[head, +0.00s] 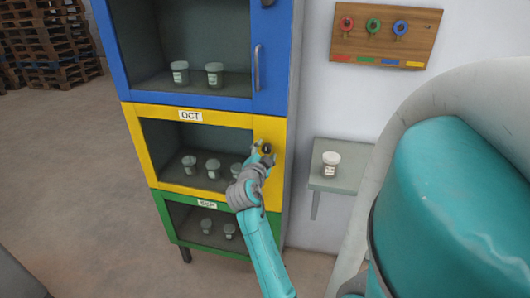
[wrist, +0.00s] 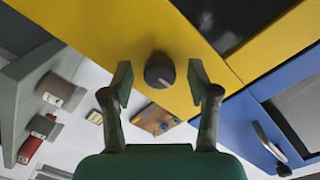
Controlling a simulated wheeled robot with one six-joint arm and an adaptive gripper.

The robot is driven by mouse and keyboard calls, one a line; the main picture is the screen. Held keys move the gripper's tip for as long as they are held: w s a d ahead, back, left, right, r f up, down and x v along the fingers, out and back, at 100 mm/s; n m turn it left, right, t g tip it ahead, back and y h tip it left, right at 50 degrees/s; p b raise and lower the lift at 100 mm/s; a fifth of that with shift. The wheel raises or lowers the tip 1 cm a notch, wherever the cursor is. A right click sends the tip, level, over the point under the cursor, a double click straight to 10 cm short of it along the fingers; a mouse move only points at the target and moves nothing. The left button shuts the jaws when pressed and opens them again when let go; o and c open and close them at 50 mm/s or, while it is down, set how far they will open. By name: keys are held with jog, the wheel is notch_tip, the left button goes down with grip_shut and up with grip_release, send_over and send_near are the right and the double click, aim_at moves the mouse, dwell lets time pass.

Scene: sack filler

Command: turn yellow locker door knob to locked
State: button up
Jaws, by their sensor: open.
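The yellow locker door (head: 200,188) is shut, the middle of three stacked doors, with a window and an "OCT" label. Its dark round knob (wrist: 159,70) is on the yellow frame; in the head view the knob (head: 266,148) is partly hidden by my gripper. My gripper (head: 261,154) is at the door's right edge, in front of the knob. In the wrist view my gripper (wrist: 161,82) is open, with one finger on each side of the knob and a visible gap on both sides. The knob's pointer setting is too small to tell.
A blue door (head: 188,105) with a handle is above, a green door (head: 182,236) below. Small jars stand behind the windows. Right of the locker, a wall shelf (head: 340,184) holds a white-lidded jar (head: 331,162). A wooden key board (head: 360,53) hangs on the wall.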

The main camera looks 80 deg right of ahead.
jog(key=a, duration=1.1)
jog(key=shift+s+a+r, duration=0.15)
jog(key=shift+a+r, duration=0.15)
jog(key=w+a+f+n+t+y, duration=0.2)
jog(key=a+f+n+t+y, duration=0.3)
jog(key=a+f+n, duration=0.55)
jog(key=w+a+f+n+t+y, duration=0.1)
jog(key=a+f+n+t+y, duration=0.45)
jog(key=a, duration=0.85)
jog(key=s+a+f+n+t+y, duration=0.35)
jog(key=s+a+n, duration=0.4)
jog(key=a, duration=0.55)
jog(key=s+a+r+n+y, duration=0.1)
jog(key=s+a+r, duration=0.1)
jog(key=s, duration=0.3)
jog(key=s+a+r+n+y, duration=0.2)
jog(key=s, duration=0.4)
jog(key=shift+a+r, duration=0.2)
jog(key=shift+a, duration=0.05)
